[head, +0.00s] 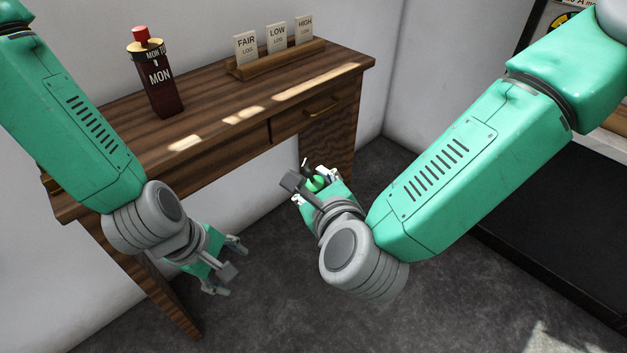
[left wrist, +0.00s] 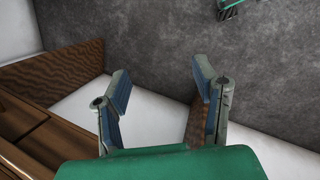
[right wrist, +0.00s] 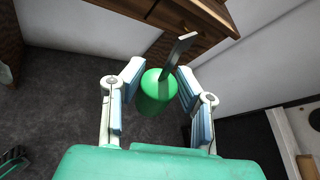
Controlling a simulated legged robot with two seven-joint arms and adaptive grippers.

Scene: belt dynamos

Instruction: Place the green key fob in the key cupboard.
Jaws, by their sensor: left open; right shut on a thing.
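The green key fob (right wrist: 156,92) is a rounded green cylinder with a dark strap or tab sticking out of its top. My right gripper (right wrist: 159,72) is shut on it, one finger on each side. In the head view the fob (head: 316,183) shows partly between the fingers of my right gripper (head: 312,187), above the floor in front of the desk's right end. My left gripper (head: 228,267) is open and empty, low beside the desk; its spread fingers also show in the left wrist view (left wrist: 161,78). I cannot make out a key cupboard.
A wooden desk (head: 215,150) with a drawer stands against the wall. It bears a dark red MON bottle-like object (head: 160,88) and a wooden holder (head: 277,62) with FAIR, LOW and HIGH cards. A black, low surface (head: 545,225) is at right. Grey floor (head: 290,290) lies open between.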

